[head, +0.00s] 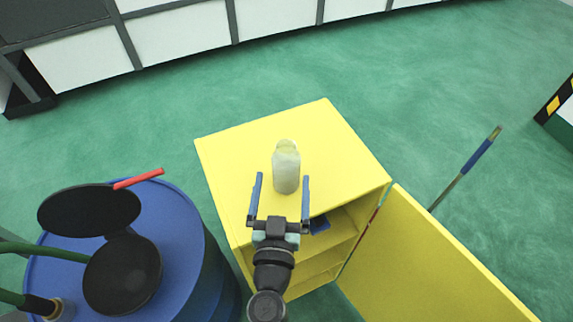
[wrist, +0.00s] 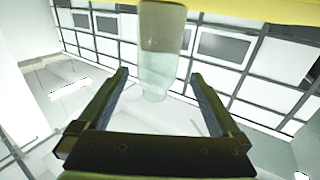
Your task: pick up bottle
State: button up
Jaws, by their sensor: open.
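A pale, translucent bottle (head: 286,168) with a yellowish top stands upright on top of a yellow cabinet (head: 240,147). My gripper (head: 280,177) is open, with its two blue fingers pointing at the bottle from the near side. In the head view the bottle's lower part shows between the fingertips. In the wrist view the bottle (wrist: 161,55) hangs from the top edge of the picture, centred between the open fingers (wrist: 158,74). No contact between fingers and bottle is visible.
The cabinet's yellow door (head: 430,250) stands open at the right, showing shelves with a blue item (head: 319,225). A blue drum (head: 185,240) with black discs (head: 90,210) and a red stick (head: 138,179) is at the left. The cabinet top around the bottle is clear.

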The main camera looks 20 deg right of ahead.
aim_at(286, 163)
jog(key=shift+f+b+x, duration=0.15)
jog(key=shift+b+x, duration=0.15)
jog(key=shift+x, duration=1.2)
jog(key=shift+f+b+x, duration=0.15)
jog(key=shift+b+x, duration=0.1)
jog(key=shift+x, duration=1.25)
jog(key=shift+s+d, duration=0.1)
jog(key=shift+d, duration=0.1)
jog(key=c, duration=1.5)
jog(key=shift+r, duration=0.1)
